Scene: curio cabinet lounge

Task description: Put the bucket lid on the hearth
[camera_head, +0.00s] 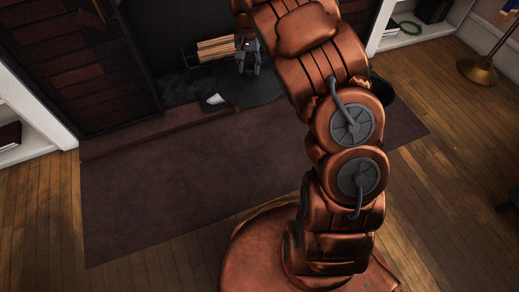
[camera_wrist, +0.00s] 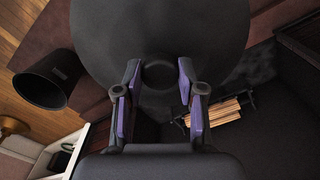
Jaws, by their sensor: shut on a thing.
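The bucket lid is a wide, dark, round disc (camera_head: 262,93), seen at the fireplace opening in the head view. It fills the top of the wrist view (camera_wrist: 110,30), with a round knob at its middle. My gripper (camera_head: 247,62) is above the lid, and its fingers (camera_wrist: 159,70) are shut on the knob. The hearth has a reddish-brown front edge (camera_head: 150,131) and a dark floor; the lid covers part of it. I cannot tell whether the lid touches the hearth. The black bucket (camera_wrist: 42,88) stands open to the right of the fireplace, partly behind my arm (camera_head: 384,87) in the head view.
A rack of split logs (camera_head: 214,48) stands in the fireplace, close to my gripper; the logs also show in the wrist view (camera_wrist: 222,111). A small white item (camera_head: 215,99) shows at the lid's left edge. A dark rug (camera_head: 190,180) lies clear in front. White shelves flank the fireplace.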

